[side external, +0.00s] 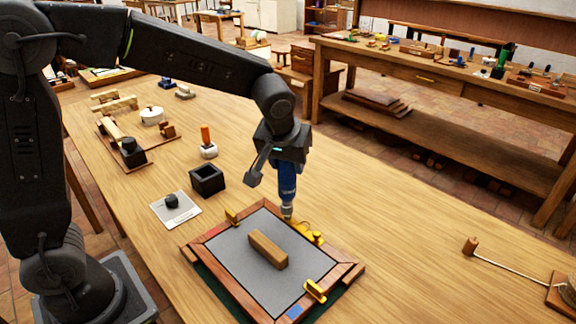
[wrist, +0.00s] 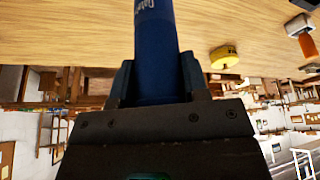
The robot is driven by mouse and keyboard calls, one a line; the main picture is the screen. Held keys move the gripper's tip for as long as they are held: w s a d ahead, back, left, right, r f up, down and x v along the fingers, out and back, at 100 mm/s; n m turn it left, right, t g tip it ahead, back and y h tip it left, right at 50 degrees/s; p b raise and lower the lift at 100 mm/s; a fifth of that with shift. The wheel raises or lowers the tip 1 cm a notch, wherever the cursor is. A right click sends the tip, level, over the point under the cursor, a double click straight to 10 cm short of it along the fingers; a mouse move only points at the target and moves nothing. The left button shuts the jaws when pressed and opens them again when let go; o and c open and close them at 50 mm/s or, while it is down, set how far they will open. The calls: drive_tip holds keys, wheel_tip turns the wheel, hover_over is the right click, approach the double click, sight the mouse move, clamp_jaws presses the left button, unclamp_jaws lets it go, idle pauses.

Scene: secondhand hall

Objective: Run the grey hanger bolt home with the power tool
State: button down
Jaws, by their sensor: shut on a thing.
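My gripper (side external: 286,160) is shut on the blue power tool (side external: 287,184) and holds it upright, nose down. In the wrist view my gripper (wrist: 158,82) has a finger on each side of the tool's blue body (wrist: 155,50). The tool's grey nose is at the far edge of the wooden-framed board (side external: 224,259), beside a yellow fitting (side external: 302,232). I cannot make out the grey hanger bolt; it may be hidden at the nose. I cannot tell whether the nose touches anything.
A wooden block (side external: 268,249) lies on the board's grey panel, with yellow clamps (side external: 315,291) at the frame. A black open box (side external: 207,179), a dark knob on a pale card (side external: 176,209) and an orange-handled tool (side external: 207,142) stand to the left. The table right of the board is mostly clear.

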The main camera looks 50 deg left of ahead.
drive_tip(key=shift+r, duration=1.6)
idle(1.6)
